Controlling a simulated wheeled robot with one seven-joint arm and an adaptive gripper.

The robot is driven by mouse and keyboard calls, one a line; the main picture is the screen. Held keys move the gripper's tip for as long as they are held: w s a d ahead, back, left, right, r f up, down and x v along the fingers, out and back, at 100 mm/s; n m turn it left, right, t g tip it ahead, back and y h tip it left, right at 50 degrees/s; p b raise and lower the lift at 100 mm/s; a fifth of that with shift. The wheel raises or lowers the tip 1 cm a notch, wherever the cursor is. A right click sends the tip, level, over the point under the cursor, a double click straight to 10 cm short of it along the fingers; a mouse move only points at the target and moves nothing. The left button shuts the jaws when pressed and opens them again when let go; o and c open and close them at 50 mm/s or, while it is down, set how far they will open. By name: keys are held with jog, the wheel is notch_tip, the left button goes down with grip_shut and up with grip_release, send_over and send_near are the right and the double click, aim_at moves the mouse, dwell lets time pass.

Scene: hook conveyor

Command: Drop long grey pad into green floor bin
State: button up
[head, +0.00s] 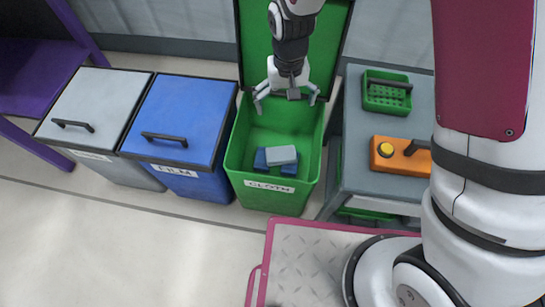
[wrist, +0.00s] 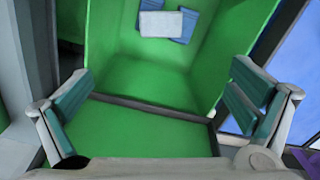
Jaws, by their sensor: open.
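The green floor bin (head: 237,163) labelled CLOTH stands open with its lid raised against the back. A grey pad (head: 282,154) lies inside it on top of blue pads (head: 262,160). The grey pad (wrist: 160,24) and blue pads (wrist: 189,23) also show at the top of the wrist view. My gripper (head: 286,103) is above the back part of the bin, near the raised lid. Its fingers are spread wide with nothing between them, as the wrist view (wrist: 160,115) shows too. The gripper is well apart from the pads.
A closed blue bin (head: 180,115) labelled FILM and a closed grey bin (head: 92,105) stand to the left. To the right, a grey table (head: 360,172) holds a green basket (head: 387,92) and an orange tool with a yellow knob (head: 400,156). The floor in front is clear.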

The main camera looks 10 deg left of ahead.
notch_tip(320, 180, up, 6)
jog(key=shift+r, duration=0.2)
jog(key=shift+r, duration=0.1)
dwell(0.4)
